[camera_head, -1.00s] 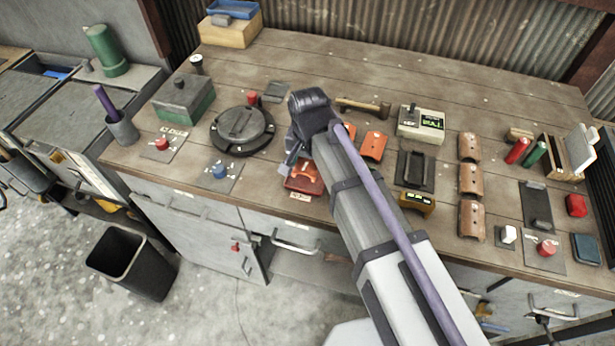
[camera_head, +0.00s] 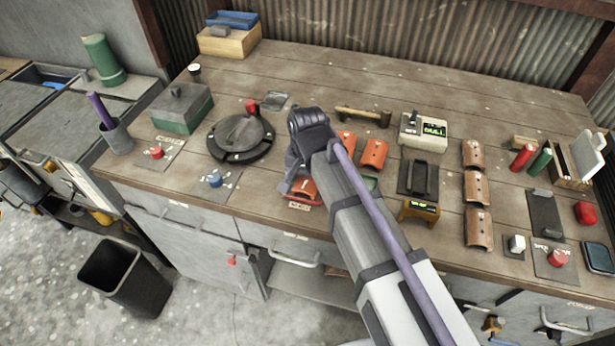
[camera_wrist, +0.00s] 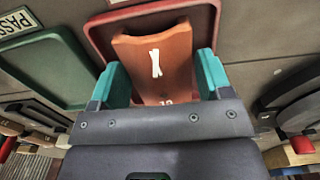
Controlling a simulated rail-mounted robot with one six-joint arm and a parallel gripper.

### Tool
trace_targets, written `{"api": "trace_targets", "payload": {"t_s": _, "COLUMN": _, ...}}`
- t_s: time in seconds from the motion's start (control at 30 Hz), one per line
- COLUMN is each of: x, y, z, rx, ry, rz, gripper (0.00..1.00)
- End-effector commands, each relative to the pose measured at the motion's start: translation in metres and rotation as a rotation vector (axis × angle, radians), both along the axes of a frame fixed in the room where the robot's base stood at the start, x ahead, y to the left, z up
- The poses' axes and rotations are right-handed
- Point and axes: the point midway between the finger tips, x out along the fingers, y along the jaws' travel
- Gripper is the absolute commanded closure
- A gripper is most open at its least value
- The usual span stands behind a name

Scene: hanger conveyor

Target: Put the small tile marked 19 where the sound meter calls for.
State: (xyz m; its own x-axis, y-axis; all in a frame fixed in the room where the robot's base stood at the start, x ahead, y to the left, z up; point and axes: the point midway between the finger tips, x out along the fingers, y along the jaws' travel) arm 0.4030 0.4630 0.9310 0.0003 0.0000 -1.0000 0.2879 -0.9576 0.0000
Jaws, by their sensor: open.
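In the wrist view, an orange curved tile (camera_wrist: 155,62) with a white X-like mark lies in a red-rimmed tray (camera_wrist: 97,40). A small mark near its lower end looks like an upside-down 19. My gripper (camera_wrist: 164,82) is open, its teal fingertips on either side of the tile. In the head view, the red tray (camera_head: 304,194) is at the bench's front edge, partly hidden by my gripper (camera_head: 298,182). The sound meter seems to be the pale box (camera_head: 422,131) with a green display, which seems to read DULL.
A green tray (camera_wrist: 45,70) with a PASS label lies beside the red one. Two orange tiles (camera_head: 374,154), a black cradle (camera_head: 418,178), a yellow device (camera_head: 419,210) and a column of brown tiles (camera_head: 476,188) stand to the right. A round turntable (camera_head: 240,137) is left.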

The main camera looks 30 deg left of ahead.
Motion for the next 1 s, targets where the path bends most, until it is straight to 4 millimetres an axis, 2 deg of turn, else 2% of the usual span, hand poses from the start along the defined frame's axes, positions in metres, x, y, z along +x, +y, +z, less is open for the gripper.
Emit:
{"api": "trace_targets", "payload": {"t_s": 0.17, "x": 0.0, "y": 0.0, "z": 0.023, "rx": 0.0, "ry": 0.0, "rz": 0.0, "gripper": 0.28}}
{"api": "trace_targets", "payload": {"t_s": 0.5, "x": 0.0, "y": 0.0, "z": 0.11, "rx": 0.0, "ry": 0.0, "rz": 0.0, "gripper": 0.28}}
{"api": "trace_targets", "payload": {"t_s": 0.6, "x": 0.0, "y": 0.0, "z": 0.123, "rx": 0.0, "ry": 0.0, "rz": 0.0, "gripper": 0.28}}
{"api": "trace_targets", "payload": {"t_s": 0.9, "x": 0.0, "y": 0.0, "z": 0.123, "rx": 0.0, "ry": 0.0, "rz": 0.0, "gripper": 0.28}}
{"api": "trace_targets", "payload": {"t_s": 0.97, "x": 0.004, "y": -0.007, "z": 0.123, "rx": 0.0, "ry": 0.0, "rz": -0.005, "gripper": 0.28}}
{"api": "trace_targets", "payload": {"t_s": 1.0, "x": 0.011, "y": -0.019, "z": 0.123, "rx": 0.0, "ry": 0.0, "rz": -0.014, "gripper": 0.28}}
